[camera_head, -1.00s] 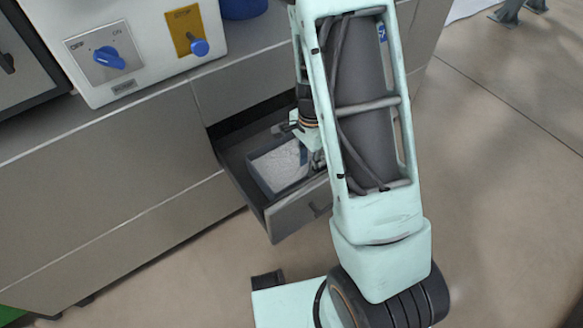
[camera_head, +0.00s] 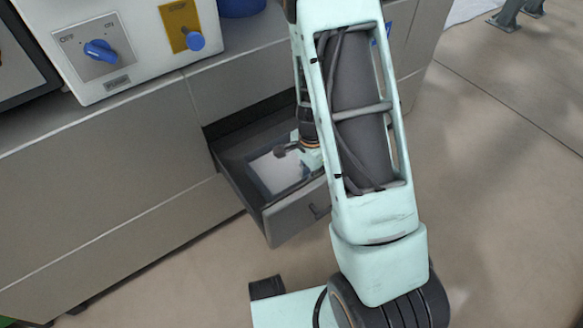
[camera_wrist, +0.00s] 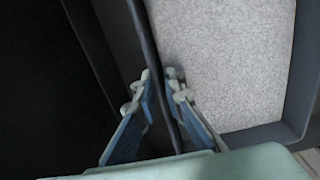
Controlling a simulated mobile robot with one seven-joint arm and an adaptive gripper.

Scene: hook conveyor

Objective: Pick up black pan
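The black pan (camera_wrist: 296,100) has dark walls and a pale, speckled inside. It sits in or just over the open drawer (camera_head: 292,219); I cannot tell whether its base touches the drawer floor. In the head view its pale inside (camera_head: 272,174) shows, partly hidden by my arm. My gripper (camera_wrist: 159,76) has its two blue-sided fingers on either side of one pan wall, which runs between the pale fingertips. The fingertips look closed against that wall. In the head view the fingers are mostly hidden behind my arm.
The drawer belongs to a grey cabinet (camera_head: 110,190). Open floor (camera_head: 490,200) lies to the right.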

